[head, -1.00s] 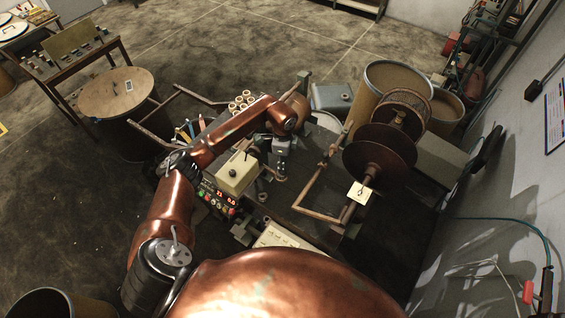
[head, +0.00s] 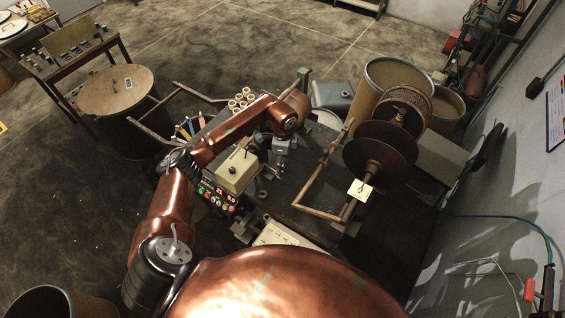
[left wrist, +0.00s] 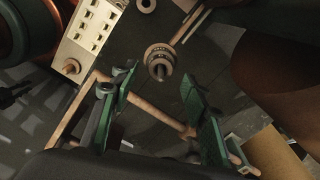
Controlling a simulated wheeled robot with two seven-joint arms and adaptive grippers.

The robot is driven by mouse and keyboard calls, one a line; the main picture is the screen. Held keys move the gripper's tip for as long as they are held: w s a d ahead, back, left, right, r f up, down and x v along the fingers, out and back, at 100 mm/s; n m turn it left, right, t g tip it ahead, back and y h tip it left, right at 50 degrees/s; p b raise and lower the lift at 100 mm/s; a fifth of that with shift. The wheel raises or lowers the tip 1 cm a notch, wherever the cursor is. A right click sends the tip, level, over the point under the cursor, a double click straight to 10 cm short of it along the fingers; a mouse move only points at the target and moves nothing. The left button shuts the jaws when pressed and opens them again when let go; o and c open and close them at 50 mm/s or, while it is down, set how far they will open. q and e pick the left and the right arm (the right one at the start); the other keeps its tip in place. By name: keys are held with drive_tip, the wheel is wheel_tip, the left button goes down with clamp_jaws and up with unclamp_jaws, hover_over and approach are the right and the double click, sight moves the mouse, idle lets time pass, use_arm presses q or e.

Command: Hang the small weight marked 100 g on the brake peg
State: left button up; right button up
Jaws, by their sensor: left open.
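My left gripper (head: 280,171) hangs over the dark machine table; its arm comes in from the left. In the left wrist view its two green fingers (left wrist: 160,112) are apart with nothing held between them. A small stack of round weights or rings (left wrist: 158,62) stands beyond the fingertips, apart from them. Another small ring (left wrist: 147,5) shows at the top edge. No 100 g mark is readable, so I cannot tell which is the small weight. I cannot pick out the brake peg for certain. My right gripper is not in view.
A bent wooden bar frame (head: 316,211) crosses the table right of the gripper. Large brown reel discs (head: 380,150) stand behind it.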

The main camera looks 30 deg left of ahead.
use_arm(q)
drive_tip(key=shift+r, duration=0.2)
wheel_tip(320, 180, up, 12)
drive_tip(key=shift+f, duration=0.2)
idle(0.3)
